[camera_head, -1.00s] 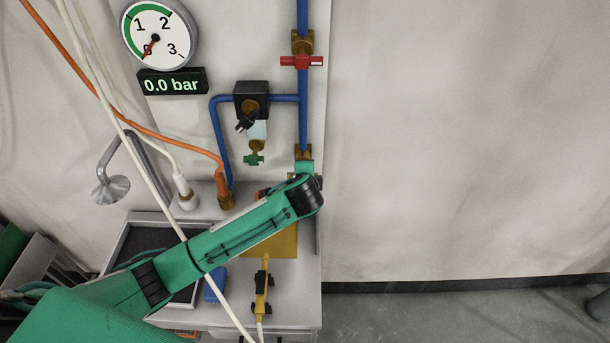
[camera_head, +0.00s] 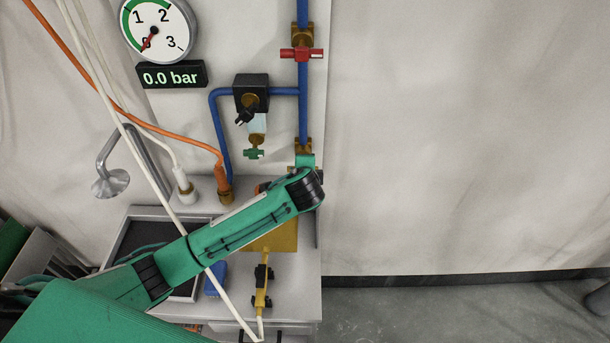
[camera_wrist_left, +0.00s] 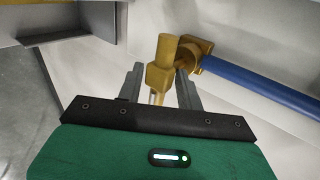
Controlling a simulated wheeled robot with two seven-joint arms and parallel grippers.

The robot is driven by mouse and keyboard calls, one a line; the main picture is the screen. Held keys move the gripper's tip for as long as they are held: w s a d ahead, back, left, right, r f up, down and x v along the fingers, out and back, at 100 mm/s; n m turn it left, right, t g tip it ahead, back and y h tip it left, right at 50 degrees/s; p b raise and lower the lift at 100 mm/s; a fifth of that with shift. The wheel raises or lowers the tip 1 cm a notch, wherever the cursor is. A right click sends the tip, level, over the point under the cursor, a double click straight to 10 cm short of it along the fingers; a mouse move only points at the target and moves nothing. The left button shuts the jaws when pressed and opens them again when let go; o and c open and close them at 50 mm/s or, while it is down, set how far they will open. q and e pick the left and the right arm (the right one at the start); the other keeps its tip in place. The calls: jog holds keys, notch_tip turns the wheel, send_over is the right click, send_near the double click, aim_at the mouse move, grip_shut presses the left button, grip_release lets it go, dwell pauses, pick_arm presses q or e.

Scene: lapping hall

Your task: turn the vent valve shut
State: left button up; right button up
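A brass valve (camera_head: 303,146) sits at the lower end of the blue pipe on the wall panel. I take it for the vent valve; its handle is hidden in the head view. My left arm reaches up to just below it, and its gripper is hidden behind the wrist there. In the left wrist view, the two grey fingers of my left gripper (camera_wrist_left: 160,88) stand apart, one on each side of the brass valve body (camera_wrist_left: 160,74). I see gaps beside the brass and no clear grip. My right gripper is not in view.
A red-handled valve (camera_head: 302,54) sits higher on the blue pipe (camera_head: 303,115). A dial gauge (camera_head: 156,25) points near zero; the display (camera_head: 171,75) reads 0.0 bar. A small green tap (camera_head: 254,154) hangs left of the pipe. Hoses cross in front. The wall right is bare.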

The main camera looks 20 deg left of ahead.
pick_arm(q)
jog(key=b+v, duration=0.4)
jog(key=v, duration=0.9)
jog(key=shift+d, duration=0.1)
